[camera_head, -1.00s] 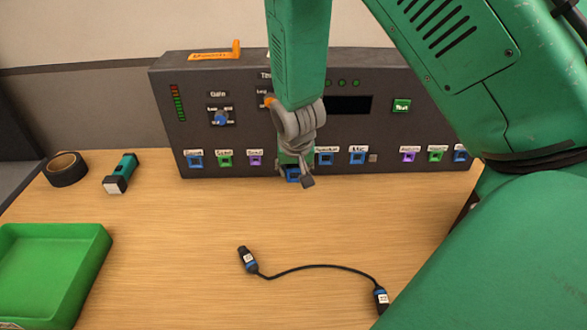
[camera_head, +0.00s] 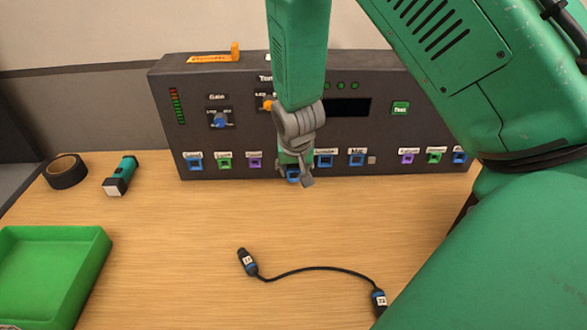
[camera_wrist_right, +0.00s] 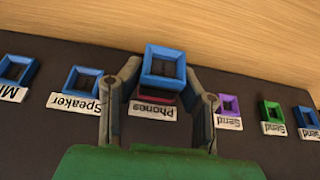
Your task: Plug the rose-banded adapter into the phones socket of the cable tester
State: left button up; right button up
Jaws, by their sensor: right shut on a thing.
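The cable tester (camera_head: 330,140) is a dark upright box at the back of the table, with a row of coloured square sockets along its lower front. My right gripper (camera_head: 296,180) is at this row, just left of the Speaker socket. In the right wrist view my right gripper (camera_wrist_right: 172,92) is shut on the rose-banded adapter (camera_wrist_right: 163,67), which has a blue square outer end and a rose band below it. The adapter is at the Phones label (camera_wrist_right: 153,110) and covers the phones socket. I cannot tell how deep it sits. My left gripper is not in view.
A black cable (camera_head: 318,267) with two plugs lies on the table in front. A green tray (camera_head: 90,262), a tape roll (camera_head: 66,171) and a green flashlight (camera_head: 120,174) are at the left. The Speaker socket (camera_wrist_right: 83,81) and a purple Send socket (camera_wrist_right: 229,105) flank the gripper.

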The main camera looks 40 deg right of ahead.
jog(key=o, duration=1.3)
jog(key=shift+c, duration=0.2)
jog(key=shift+r, duration=0.1)
jog(key=v, duration=1.1)
jog(key=shift+a+r, duration=0.25)
jog(key=shift+r, duration=0.1)
